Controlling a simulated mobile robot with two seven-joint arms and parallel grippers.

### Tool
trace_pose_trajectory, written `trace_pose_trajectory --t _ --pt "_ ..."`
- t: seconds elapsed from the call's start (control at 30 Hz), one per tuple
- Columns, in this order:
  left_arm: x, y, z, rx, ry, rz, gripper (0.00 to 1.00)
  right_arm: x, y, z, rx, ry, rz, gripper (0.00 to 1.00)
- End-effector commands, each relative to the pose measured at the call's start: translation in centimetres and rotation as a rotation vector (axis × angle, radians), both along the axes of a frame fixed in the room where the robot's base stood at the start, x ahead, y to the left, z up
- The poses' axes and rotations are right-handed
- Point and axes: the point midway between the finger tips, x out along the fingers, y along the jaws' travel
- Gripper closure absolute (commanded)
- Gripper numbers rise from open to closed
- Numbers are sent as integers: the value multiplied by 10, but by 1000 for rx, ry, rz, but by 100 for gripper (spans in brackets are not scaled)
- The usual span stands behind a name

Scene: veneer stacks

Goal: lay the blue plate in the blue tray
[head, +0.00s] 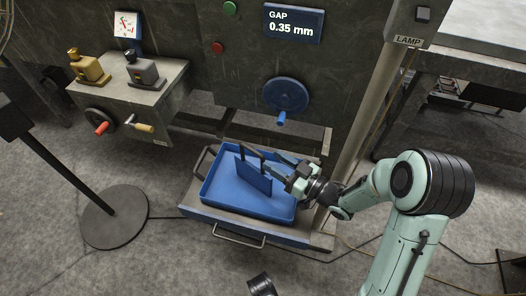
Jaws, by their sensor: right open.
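The blue tray (222,190) sits on a grey drawer-like shelf below the machine, its rim turned up all round. The blue plate (254,177) is within the tray's outline. It looks tilted, with its broad face toward me; I cannot tell whether its lower edge rests on the tray floor. My right gripper (262,156) reaches in from the right over the tray, at the plate's upper edge. Its jaws are open; I cannot tell whether a finger touches the plate.
A blue handwheel (286,95) and a gap display (292,23) are on the machine above the tray. A side table (128,92) with two clamps stands left. A round stand base (114,216) is on the floor left. A lamp post (376,105) rises right.

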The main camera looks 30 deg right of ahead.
Motion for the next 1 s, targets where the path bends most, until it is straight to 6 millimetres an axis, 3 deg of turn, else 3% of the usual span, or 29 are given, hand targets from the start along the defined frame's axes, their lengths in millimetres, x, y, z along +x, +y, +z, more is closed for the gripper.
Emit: trace_pose_trajectory --t 0.1,0.3,0.9,1.0 --pt "8 -2 9 0 -28 -3 57 -21 -8 1 -1 2 -3 56" --pt "16 -3 15 2 -53 -3 57 -38 -14 0 0 0 0 56" --pt "16 -3 16 2 -55 -4 57 -40 -14 -1 0 0 1 56" --pt "9 -6 23 -7 -38 -10 57 -42 -14 8 0 -3 1 56"
